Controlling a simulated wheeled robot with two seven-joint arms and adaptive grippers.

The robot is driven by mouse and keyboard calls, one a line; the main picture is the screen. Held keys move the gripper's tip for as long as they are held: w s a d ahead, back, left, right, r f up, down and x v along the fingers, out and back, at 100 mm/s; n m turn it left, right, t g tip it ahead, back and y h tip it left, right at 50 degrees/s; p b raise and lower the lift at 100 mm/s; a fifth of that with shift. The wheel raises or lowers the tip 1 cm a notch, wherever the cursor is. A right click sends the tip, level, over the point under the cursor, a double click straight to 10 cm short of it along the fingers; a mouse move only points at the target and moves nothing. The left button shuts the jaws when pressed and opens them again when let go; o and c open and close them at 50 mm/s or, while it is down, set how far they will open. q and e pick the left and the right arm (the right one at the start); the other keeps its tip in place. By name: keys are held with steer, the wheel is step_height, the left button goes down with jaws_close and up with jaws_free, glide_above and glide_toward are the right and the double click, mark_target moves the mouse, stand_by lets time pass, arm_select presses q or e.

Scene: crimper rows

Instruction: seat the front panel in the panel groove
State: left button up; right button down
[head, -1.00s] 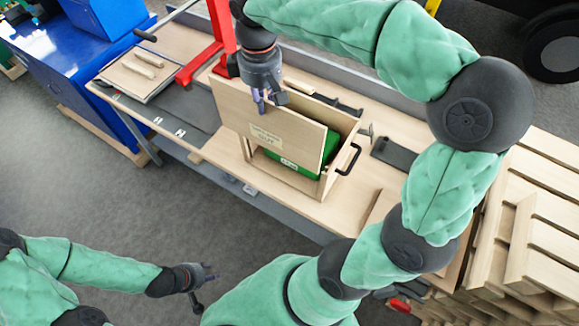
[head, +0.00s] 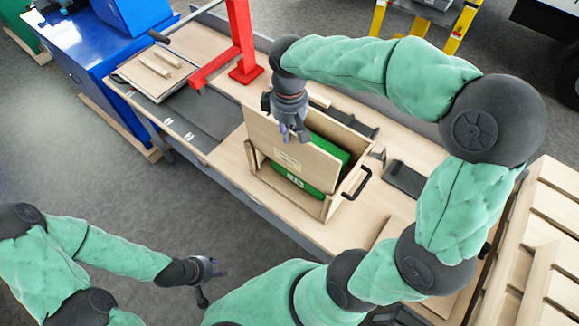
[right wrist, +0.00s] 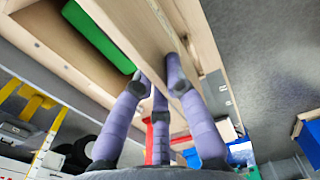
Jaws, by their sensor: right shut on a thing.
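The front panel (head: 262,133) is a flat light-wood board with a pale label. It is upright and tilted in the head view, at the open front of a wooden crate (head: 327,208). Green contents (head: 296,181) show below its lower edge, so the panel stands above the crate floor. The groove cannot be made out. My right gripper (head: 292,136) is shut on the panel's top edge; in the right wrist view its purple fingers (right wrist: 160,85) straddle the board (right wrist: 150,35). My left gripper (head: 213,282) is open and empty, low over the floor and away from the bench.
The crate has a black handle (head: 359,184) on its right side. A red press stand (head: 241,45) and a tray with wooden strips (head: 157,75) are at the bench's left. A dark flat piece (head: 404,179) lies right of the crate. Wooden pallets (head: 540,230) stand at far right.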

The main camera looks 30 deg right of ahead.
mark_target(289, 166)
step_height(289, 166, down, 17)
steer(key=shift+r+b, duration=0.2)
steer(key=shift+b, duration=0.8)
steer(key=shift+f, duration=0.2)
steer(key=c, duration=1.3)
jaws_free()
